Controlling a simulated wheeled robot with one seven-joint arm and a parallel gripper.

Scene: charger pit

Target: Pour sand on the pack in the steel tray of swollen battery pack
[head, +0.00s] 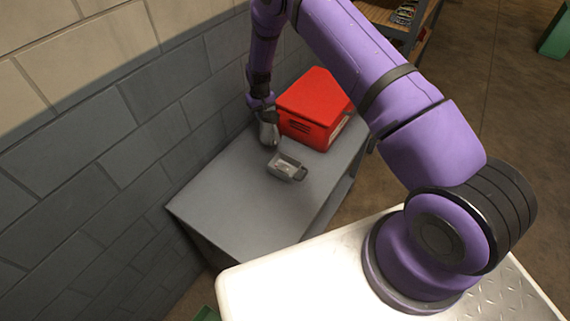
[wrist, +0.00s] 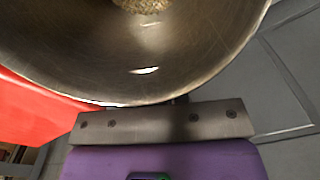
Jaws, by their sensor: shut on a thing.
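My gripper (head: 265,104) is shut on a steel scoop or cup (head: 269,131), held over the grey bench beside the red box. In the wrist view the scoop (wrist: 200,60) fills the upper part, a rounded metal bowl with sand (wrist: 142,5) at the top edge. The steel tray (head: 301,175) sits on the bench just right of and in front of the scoop. A pale grey pack (head: 285,165) lies inside it, small in this view. I see no sand on the pack, but detail is too small to be sure.
A red box (head: 315,108) stands on the grey bench (head: 235,200) close behind and right of the scoop; it also shows at left in the wrist view (wrist: 35,110). A block wall (head: 100,150) borders the bench on the left. The bench front is clear.

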